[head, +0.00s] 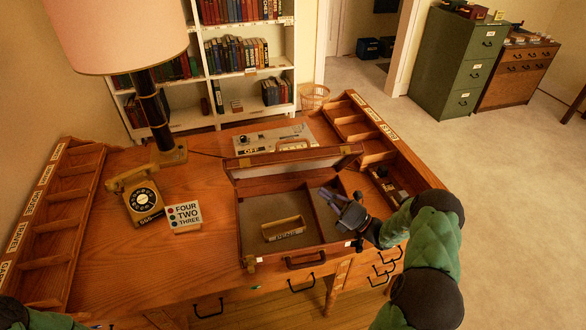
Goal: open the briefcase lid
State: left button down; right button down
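The briefcase (247,238) lies on the wooden desk, with a brown wooden rim and a grey-lined inside. Its lid (290,160) is raised at the far side and seen nearly edge-on. A dark handle (305,259) is on the near front face. A small labelled wooden tray (283,229) lies inside. My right gripper (335,201) is over the right part of the open case, apart from the lid. Its fingers are small and dark here, so I cannot tell whether they are open or shut. My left gripper is out of view; only part of my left arm shows at bottom left.
Behind the lid stands a grey device (268,138). A yellow telephone (142,200), a word block sign (183,215) and a lamp (152,110) stand to the left. Labelled wooden compartment racks line the left (52,220) and right (372,130) desk edges. The desk's left-front area is clear.

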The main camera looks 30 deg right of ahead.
jog(key=w+d+r+b+x, duration=0.1)
jog(key=d+b+x, duration=0.1)
jog(key=x, duration=1)
jog(key=w+d+r+m+g+h+p, duration=0.1)
jog(key=w+r+m+p, duration=0.1)
jog(key=w+p, duration=0.2)
jog(key=w+d+r+m+g+h+p, duration=0.1)
jog(key=w+d+r+m+h+p, duration=0.1)
jog(key=w+p, duration=0.3)
jog(key=shift+w+d+r+m, duration=0.3)
jog(key=shift+w, duration=0.15)
jog(key=shift+p, duration=0.3)
